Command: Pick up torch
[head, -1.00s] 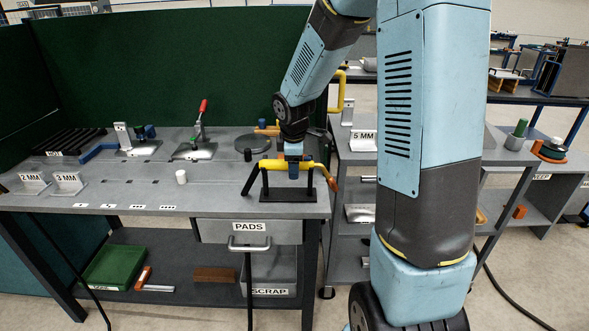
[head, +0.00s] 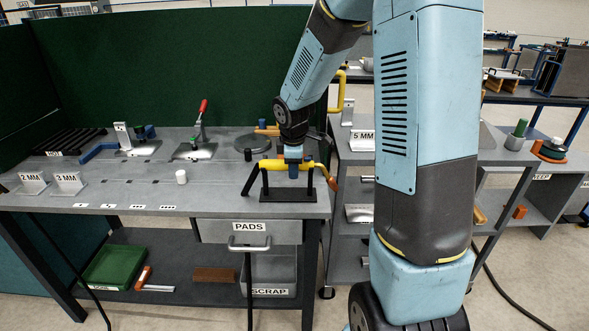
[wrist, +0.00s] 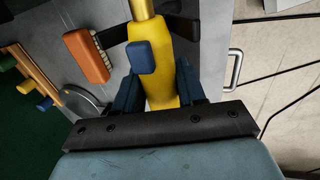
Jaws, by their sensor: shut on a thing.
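The torch (head: 271,164) has a yellow body and lies level across a black stand (head: 288,195) near the front right corner of the grey bench. A black part slopes down at its left end, and an orange piece shows at its right end. My gripper (head: 293,162) comes down from above and is shut on the torch's middle. In the wrist view, the blue fingers of my gripper (wrist: 157,84) sit on either side of the yellow torch body (wrist: 158,52), with a blue block on top. I cannot tell whether the torch still touches the stand.
A dark round disc (head: 250,142) and a red-handled clamp (head: 198,130) stand behind and left. A white cylinder (head: 181,177) is on the bench to the left. In the wrist view, an orange brush (wrist: 86,55) lies close beside the torch. A shelf unit stands right.

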